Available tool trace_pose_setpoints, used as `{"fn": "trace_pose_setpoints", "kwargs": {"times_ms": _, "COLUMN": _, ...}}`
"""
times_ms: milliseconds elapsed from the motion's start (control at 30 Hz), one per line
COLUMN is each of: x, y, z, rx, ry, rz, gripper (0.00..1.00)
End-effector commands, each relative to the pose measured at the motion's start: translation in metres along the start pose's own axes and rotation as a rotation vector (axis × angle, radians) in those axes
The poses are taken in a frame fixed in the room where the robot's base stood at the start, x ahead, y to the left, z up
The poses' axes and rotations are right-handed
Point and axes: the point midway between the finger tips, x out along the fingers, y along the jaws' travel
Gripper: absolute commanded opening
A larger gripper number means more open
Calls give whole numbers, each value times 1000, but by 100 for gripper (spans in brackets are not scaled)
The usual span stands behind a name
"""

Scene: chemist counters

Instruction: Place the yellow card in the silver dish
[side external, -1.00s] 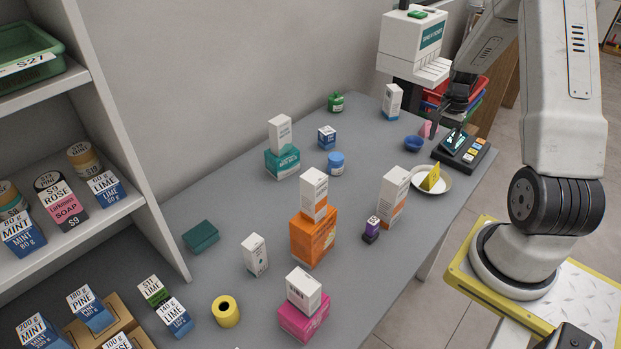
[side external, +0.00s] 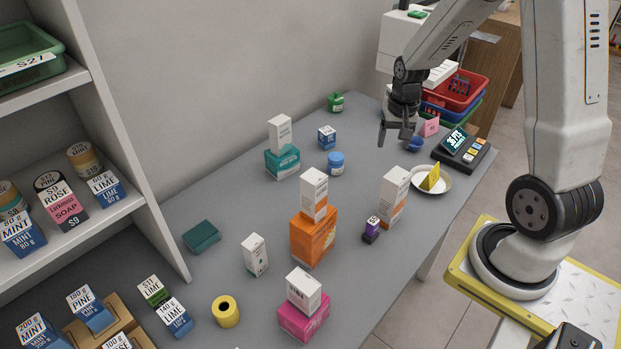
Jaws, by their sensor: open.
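The yellow card (side external: 431,179) stands tilted in a shallow pale dish (side external: 446,188) on the right part of the counter. The dish looks white to silvery, with a darker rim. My gripper (side external: 396,142) is open and empty, pointing down above the counter, to the left of and behind the dish. It is apart from the card and the dish.
A blue bowl (side external: 414,145) and a pink item (side external: 431,127) are near my gripper. A scale or card terminal (side external: 463,148) is behind the dish. A white and orange carton (side external: 393,196) stands just left of the dish. Stacked cartons (side external: 313,236) fill mid-counter.

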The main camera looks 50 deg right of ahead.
Motion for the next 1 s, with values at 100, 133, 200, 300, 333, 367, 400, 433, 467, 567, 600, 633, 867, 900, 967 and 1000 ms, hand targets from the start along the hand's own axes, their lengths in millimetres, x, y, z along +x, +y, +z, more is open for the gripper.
{"fn": "trace_pose_setpoints", "kwargs": {"times_ms": 100, "x": -10, "y": -33, "z": 34, "rx": -194, "ry": 39, "rz": -12, "gripper": 74}}
{"fn": "trace_pose_setpoints", "kwargs": {"times_ms": 133, "x": -12, "y": -39, "z": 43, "rx": -241, "ry": 48, "rz": -16, "gripper": 74}}
{"fn": "trace_pose_setpoints", "kwargs": {"times_ms": 200, "x": -16, "y": -53, "z": 64, "rx": -350, "ry": 71, "rz": -25, "gripper": 74}}
{"fn": "trace_pose_setpoints", "kwargs": {"times_ms": 300, "x": -22, "y": -69, "z": 94, "rx": -503, "ry": 101, "rz": -39, "gripper": 74}}
{"fn": "trace_pose_setpoints", "kwargs": {"times_ms": 333, "x": -23, "y": -73, "z": 102, "rx": -547, "ry": 110, "rz": -44, "gripper": 74}}
{"fn": "trace_pose_setpoints", "kwargs": {"times_ms": 367, "x": -24, "y": -76, "z": 110, "rx": -587, "ry": 119, "rz": -48, "gripper": 74}}
{"fn": "trace_pose_setpoints", "kwargs": {"times_ms": 400, "x": -26, "y": -79, "z": 121, "rx": -639, "ry": 129, "rz": -53, "gripper": 74}}
{"fn": "trace_pose_setpoints", "kwargs": {"times_ms": 433, "x": -26, "y": -81, "z": 128, "rx": -673, "ry": 137, "rz": -57, "gripper": 74}}
{"fn": "trace_pose_setpoints", "kwargs": {"times_ms": 467, "x": -27, "y": -83, "z": 134, "rx": -705, "ry": 143, "rz": -61, "gripper": 74}}
{"fn": "trace_pose_setpoints", "kwargs": {"times_ms": 567, "x": -29, "y": -87, "z": 150, "rx": -789, "ry": 161, "rz": -71, "gripper": 74}}
{"fn": "trace_pose_setpoints", "kwargs": {"times_ms": 600, "x": -29, "y": -88, "z": 155, "rx": -811, "ry": 165, "rz": -73, "gripper": 74}}
{"fn": "trace_pose_setpoints", "kwargs": {"times_ms": 633, "x": -29, "y": -88, "z": 158, "rx": -824, "ry": 168, "rz": -75, "gripper": 74}}
{"fn": "trace_pose_setpoints", "kwargs": {"times_ms": 867, "x": -29, "y": -89, "z": 163, "rx": -852, "ry": 174, "rz": -78, "gripper": 74}}
{"fn": "trace_pose_setpoints", "kwargs": {"times_ms": 900, "x": -29, "y": -89, "z": 162, "rx": -851, "ry": 174, "rz": -78, "gripper": 74}}
{"fn": "trace_pose_setpoints", "kwargs": {"times_ms": 967, "x": -29, "y": -89, "z": 162, "rx": -850, "ry": 174, "rz": -78, "gripper": 74}}
{"fn": "trace_pose_setpoints", "kwargs": {"times_ms": 1000, "x": -29, "y": -89, "z": 162, "rx": -849, "ry": 173, "rz": -78, "gripper": 74}}
